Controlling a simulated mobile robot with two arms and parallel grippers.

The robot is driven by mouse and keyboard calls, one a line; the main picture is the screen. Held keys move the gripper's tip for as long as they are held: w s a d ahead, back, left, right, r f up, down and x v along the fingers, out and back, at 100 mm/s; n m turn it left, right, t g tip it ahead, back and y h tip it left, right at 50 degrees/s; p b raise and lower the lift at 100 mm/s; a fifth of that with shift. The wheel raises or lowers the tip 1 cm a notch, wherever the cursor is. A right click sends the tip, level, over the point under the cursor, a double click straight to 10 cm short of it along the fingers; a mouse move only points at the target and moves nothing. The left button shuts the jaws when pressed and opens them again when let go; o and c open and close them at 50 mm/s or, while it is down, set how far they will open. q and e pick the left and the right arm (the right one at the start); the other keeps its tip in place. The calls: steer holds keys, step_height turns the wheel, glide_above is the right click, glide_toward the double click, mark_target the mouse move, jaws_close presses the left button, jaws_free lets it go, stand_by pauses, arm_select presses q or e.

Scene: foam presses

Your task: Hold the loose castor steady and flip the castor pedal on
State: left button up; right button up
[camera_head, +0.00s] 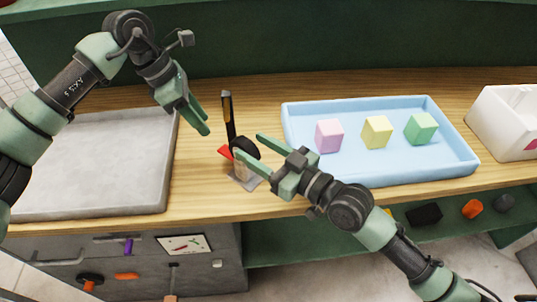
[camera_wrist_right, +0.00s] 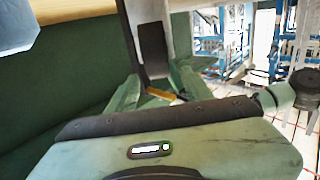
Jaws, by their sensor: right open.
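The castor has a black wheel (camera_head: 246,147) on a grey foot plate (camera_head: 246,181), with a red pedal (camera_head: 225,152) at its left side. A black upright piece with an orange stripe (camera_head: 228,115) rises behind it. My right gripper (camera_head: 249,145) is open, its fingers reaching to either side of the wheel in the head view. Contact cannot be told. In the right wrist view, a dark part in a pale frame (camera_wrist_right: 153,50) stands beyond the fingers. My left gripper (camera_head: 206,128) hangs to the left, apart from the castor; its fingertips look close together.
A blue tray (camera_head: 390,180) with pink, yellow and green cubes lies to the right. A white box (camera_head: 500,125) stands at the far right. A grey slab (camera_head: 90,165) covers the left of the wooden counter (camera_head: 200,195).

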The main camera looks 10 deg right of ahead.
mark_target(249, 145)
steer(key=shift+x, duration=2)
jaws_close()
